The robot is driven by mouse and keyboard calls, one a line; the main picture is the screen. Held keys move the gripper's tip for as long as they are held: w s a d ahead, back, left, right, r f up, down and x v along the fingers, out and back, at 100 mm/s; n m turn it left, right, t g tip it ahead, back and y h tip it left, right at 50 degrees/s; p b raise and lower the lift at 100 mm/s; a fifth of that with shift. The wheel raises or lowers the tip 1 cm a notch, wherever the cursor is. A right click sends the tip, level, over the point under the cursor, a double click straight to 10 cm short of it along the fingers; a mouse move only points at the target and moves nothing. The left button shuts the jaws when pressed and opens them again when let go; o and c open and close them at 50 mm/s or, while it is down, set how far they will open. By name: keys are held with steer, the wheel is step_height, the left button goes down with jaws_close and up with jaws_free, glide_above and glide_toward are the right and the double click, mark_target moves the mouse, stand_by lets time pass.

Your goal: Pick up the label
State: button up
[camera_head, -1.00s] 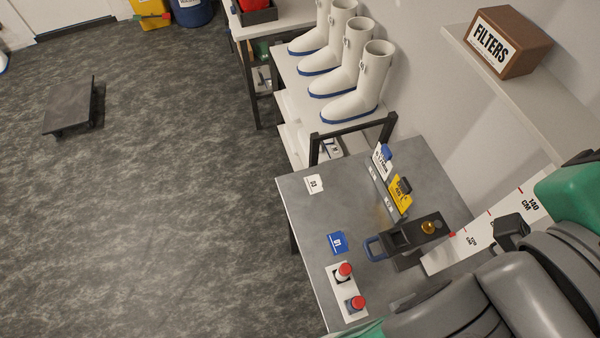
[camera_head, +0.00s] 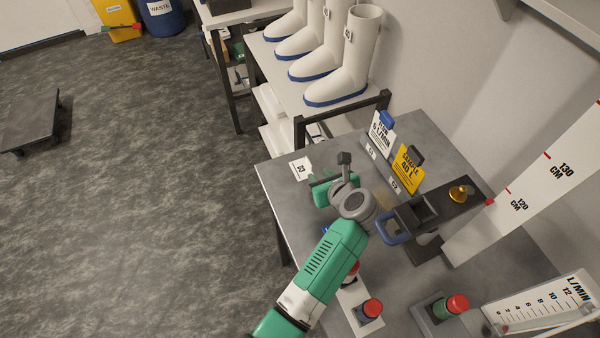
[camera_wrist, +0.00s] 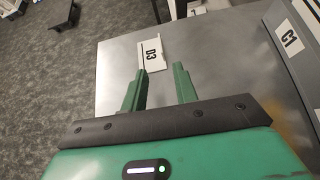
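Several things could be the label. A white card marked D3 (camera_head: 301,168) lies flat near the bench's back left corner; it also shows in the wrist view (camera_wrist: 151,54), just beyond my fingertips. A white "5 L/MIN" card (camera_head: 381,137) with a blue clip and a yellow "SAMPLE 40 L" card (camera_head: 407,170) with a dark clip stand upright in a grey holder marked C1 and C2 (camera_head: 382,170). My gripper (camera_wrist: 160,71) is open, its two green fingers apart with nothing seen between them. It is over the bench, left of the holder. A blue card is mostly hidden behind my arm.
The grey bench top (camera_head: 430,140) has a dark device with a blue handle (camera_head: 393,230) right of my arm. Red-capped items (camera_head: 369,308) stand near the front. A flow scale (camera_head: 540,308) is at right. White boots (camera_head: 345,60) stand on a rack behind.

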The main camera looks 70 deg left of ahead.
mark_target(310, 164)
steer(key=shift+a+r, duration=0.1)
steer(key=shift+a, duration=0.5)
steer(key=shift+b+x, duration=0.45)
steer(key=shift+x, duration=0.5)
steer(key=b+x, duration=0.2)
steer(key=x, duration=0.3)
steer(key=shift+w+a, duration=0.15)
steer(key=shift+c, duration=0.4)
jaws_close()
